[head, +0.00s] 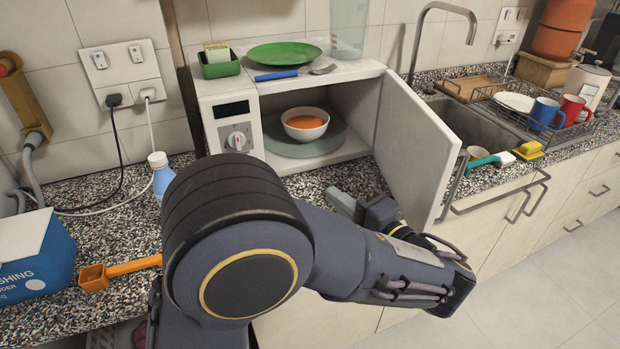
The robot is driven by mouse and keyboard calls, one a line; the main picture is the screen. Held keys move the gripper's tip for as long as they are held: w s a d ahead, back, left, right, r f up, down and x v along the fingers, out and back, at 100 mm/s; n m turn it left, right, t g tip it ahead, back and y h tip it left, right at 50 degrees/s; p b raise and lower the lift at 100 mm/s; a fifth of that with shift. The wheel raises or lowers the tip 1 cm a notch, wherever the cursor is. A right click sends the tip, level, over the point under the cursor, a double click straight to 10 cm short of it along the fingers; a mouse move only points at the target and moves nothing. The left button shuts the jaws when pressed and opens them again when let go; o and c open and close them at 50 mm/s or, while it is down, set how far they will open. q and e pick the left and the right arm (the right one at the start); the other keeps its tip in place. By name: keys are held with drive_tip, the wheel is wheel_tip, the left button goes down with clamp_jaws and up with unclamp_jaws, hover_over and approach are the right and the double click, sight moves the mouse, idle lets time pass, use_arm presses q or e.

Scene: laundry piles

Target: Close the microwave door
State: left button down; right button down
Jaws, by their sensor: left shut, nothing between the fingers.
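The white microwave (222,92) stands on the speckled counter with its front open. Its door (415,150) is hinged on the right side and stands swung wide out toward the front. Inside, a white bowl of orange soup (305,124) rests on a round grey plate (330,143). My left gripper (342,202) is shut and empty, low in front of the microwave opening, to the left of the door's inner face. It appears apart from the door, though my arm hides part of this area. My right gripper is out of view.
A green plate (284,53), a blue-handled utensil (276,75) and a green sponge holder (219,65) sit on top of the microwave. A bottle (161,175) stands to its left. The sink (475,125) and dish rack (540,113) lie right of the door.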

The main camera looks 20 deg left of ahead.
use_arm(q)
drive_tip(key=p+x, duration=0.2)
drive_tip(key=x, duration=1.1)
drive_tip(key=shift+a, duration=0.3)
drive_tip(key=shift+w, duration=0.1)
idle(0.7)
